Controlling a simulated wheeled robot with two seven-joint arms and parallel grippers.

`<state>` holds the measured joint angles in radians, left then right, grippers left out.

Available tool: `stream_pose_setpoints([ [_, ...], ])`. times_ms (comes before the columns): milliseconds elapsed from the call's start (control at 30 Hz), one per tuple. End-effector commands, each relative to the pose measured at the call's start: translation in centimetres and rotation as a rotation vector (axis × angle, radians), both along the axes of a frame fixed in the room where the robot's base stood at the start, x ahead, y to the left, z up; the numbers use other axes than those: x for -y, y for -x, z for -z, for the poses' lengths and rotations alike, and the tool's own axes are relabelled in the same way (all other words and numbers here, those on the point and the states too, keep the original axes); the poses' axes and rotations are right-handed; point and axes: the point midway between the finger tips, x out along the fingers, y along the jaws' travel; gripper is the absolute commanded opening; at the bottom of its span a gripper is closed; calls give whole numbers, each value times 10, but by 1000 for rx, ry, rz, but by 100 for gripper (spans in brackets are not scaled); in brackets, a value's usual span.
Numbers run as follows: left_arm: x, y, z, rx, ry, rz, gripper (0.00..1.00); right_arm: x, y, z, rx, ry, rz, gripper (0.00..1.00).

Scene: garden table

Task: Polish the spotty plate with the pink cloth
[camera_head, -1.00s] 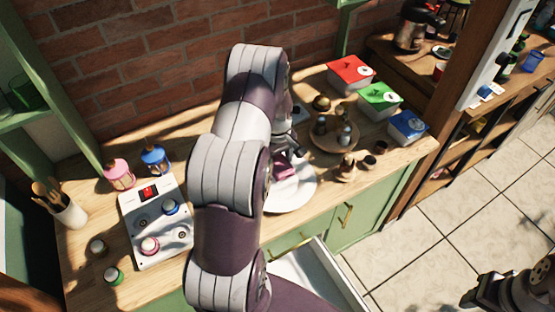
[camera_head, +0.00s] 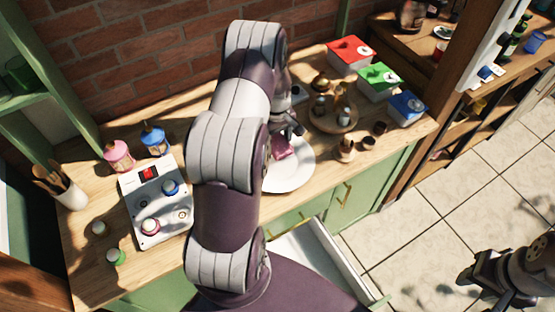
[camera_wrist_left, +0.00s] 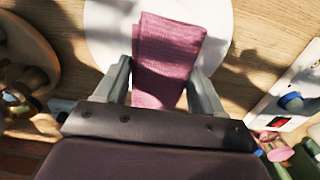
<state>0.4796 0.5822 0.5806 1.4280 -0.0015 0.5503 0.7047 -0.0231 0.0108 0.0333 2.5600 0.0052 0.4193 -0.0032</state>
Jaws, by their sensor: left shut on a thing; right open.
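The white plate (camera_head: 299,177) lies on the wooden counter near its front edge, partly hidden behind my left arm. No spots can be made out on the part I see. The pink cloth (camera_head: 281,150) is at the plate's far part; in the left wrist view the folded cloth (camera_wrist_left: 167,55) stretches out over the plate (camera_wrist_left: 108,38). My left gripper (camera_head: 287,133) is shut on the cloth, with a finger on each side of it in the left wrist view (camera_wrist_left: 158,82). Whether the cloth touches the plate I cannot tell. My right gripper (camera_head: 468,290) is open and empty over the floor.
A white panel with knobs (camera_head: 157,205) stands left of the plate. A round wooden stand (camera_head: 333,118) with small jars and several small brown cups lie to the right. Red, green and blue boxes (camera_head: 378,82) stand behind them. An open drawer (camera_head: 318,262) juts out below the counter.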

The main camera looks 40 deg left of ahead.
Motion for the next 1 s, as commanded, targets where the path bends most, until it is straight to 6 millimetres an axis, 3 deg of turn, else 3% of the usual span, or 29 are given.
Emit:
stream_pose_setpoints([
  [1000, 0, 0, 83, 0, 0, 0, 49, 0, 0, 59, 0, 0, 0, 43],
])
